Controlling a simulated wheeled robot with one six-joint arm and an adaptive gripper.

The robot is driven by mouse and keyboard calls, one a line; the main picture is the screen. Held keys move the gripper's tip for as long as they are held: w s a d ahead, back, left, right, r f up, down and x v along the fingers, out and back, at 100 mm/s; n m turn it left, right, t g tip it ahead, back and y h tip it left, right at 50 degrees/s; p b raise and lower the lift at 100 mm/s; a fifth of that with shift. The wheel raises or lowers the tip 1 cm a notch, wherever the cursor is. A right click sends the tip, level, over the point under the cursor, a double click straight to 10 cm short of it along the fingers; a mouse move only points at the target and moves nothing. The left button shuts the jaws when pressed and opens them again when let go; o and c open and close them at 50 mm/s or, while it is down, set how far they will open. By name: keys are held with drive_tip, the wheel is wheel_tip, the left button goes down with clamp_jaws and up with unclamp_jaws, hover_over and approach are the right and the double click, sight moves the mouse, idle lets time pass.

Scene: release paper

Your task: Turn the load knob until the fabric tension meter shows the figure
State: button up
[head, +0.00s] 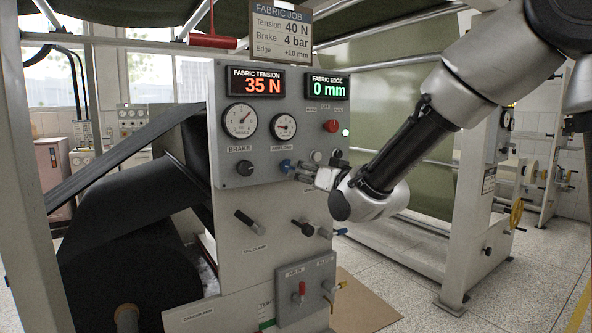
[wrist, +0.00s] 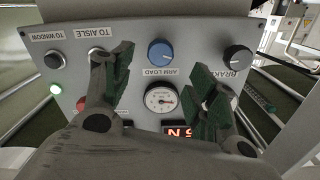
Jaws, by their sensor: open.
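The blue load knob (head: 286,164), labelled ARM LOAD, sits on the grey panel below the right-hand gauge. It also shows in the wrist view (wrist: 160,52), upside down, between my two fingers and apart from both. The fabric tension meter (head: 256,83) shows 35 N in red. The job card (head: 280,27) gives Tension 40 N, Brake 4 bar, Edge +10 mm. My gripper (head: 304,169) is open and empty, close in front of the panel by the blue knob; its fingers (wrist: 160,76) spread to either side.
The black brake knob (head: 245,167) is left of the blue knob. TO WINDOW (wrist: 54,59) and TO AISLE buttons are on its other side. A red button (head: 331,126) and the fabric edge display (head: 328,86), reading 0 mm, are above. Handles (head: 303,228) stick out below.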

drive_tip(key=v, duration=0.3)
drive_tip(key=shift+f, duration=0.1)
drive_tip(key=s+d+f+n+g+h, duration=0.1)
drive_tip(key=s+d+f+g+h, duration=0.15)
drive_tip(key=f, duration=0.45)
drive_tip(key=s+d+f+n+g+h, duration=0.1)
drive_tip(key=s+f+g+h, duration=0.1)
drive_tip(key=f+g, duration=0.3)
drive_tip(key=s+d+r+m+g+h, duration=0.1)
drive_tip(key=s+d+m+h, duration=0.1)
drive_tip(key=s+d, duration=1.1)
drive_tip(key=s+d+r+m+g+h, duration=0.1)
drive_tip(key=s+d+m+g+h, duration=0.1)
drive_tip(key=s+d, duration=1.1)
drive_tip(key=d+m+h, duration=0.1)
drive_tip(key=d, duration=0.2)
drive_tip(key=shift+d+r, duration=0.2)
drive_tip(key=shift+r, duration=0.1)
